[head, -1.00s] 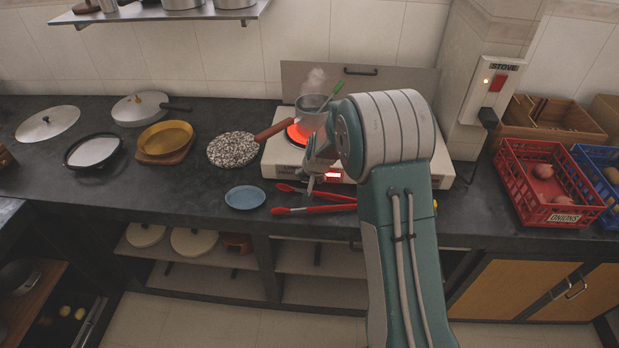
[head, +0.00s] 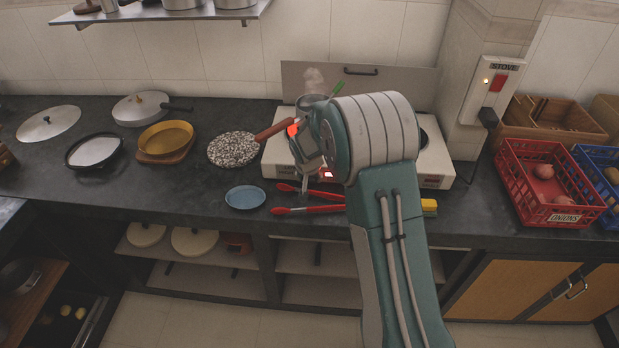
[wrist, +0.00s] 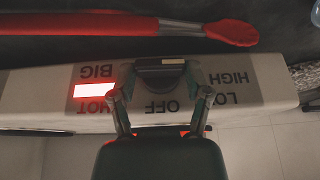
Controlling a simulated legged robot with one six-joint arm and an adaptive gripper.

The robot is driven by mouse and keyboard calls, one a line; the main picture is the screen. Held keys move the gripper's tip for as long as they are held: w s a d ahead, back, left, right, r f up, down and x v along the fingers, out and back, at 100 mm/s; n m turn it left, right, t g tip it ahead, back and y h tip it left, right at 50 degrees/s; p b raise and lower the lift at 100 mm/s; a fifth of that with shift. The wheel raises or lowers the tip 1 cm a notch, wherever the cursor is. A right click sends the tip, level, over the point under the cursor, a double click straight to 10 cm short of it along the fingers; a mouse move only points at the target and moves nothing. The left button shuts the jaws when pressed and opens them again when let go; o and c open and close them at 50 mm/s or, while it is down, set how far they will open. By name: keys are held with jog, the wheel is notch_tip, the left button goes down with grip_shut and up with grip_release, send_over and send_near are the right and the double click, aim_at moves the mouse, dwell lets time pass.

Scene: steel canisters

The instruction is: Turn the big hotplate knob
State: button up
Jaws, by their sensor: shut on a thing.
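The big hotplate knob (wrist: 158,74) is dark with a pale mark, on the hotplate's front panel, between BIG and HIGH in the upside-down wrist view. OFF and LOW are lettered around it. My gripper (wrist: 160,68) is shut on the knob, one finger on each side. A red light glows beside the word HOT. In the head view, the white hotplate (head: 436,162) stands against the back wall. My gripper (head: 305,190) reaches its front edge there, and my arm hides the knob.
Red-handled tongs (head: 310,209) lie just in front of the hotplate and show close by in the wrist view (wrist: 110,25). A speckled pan (head: 232,149) and blue plate (head: 245,197) are left. A yellow sponge (head: 429,205) and red onion crate (head: 550,185) are right.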

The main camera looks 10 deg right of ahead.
jog(key=shift+a, duration=0.1)
dwell(0.3)
jog(key=o, duration=1.2)
jog(key=shift+w, duration=0.1)
jog(key=shift+c, duration=0.2)
jog(key=v, duration=1.1)
jog(key=shift+a+r, duration=0.3)
jog(key=shift+r, duration=0.05)
jog(key=shift+s, duration=0.3)
jog(key=s+a, duration=0.2)
jog(key=s, duration=0.5)
jog(key=shift+s+a, duration=0.2)
jog(key=shift+a, duration=0.05)
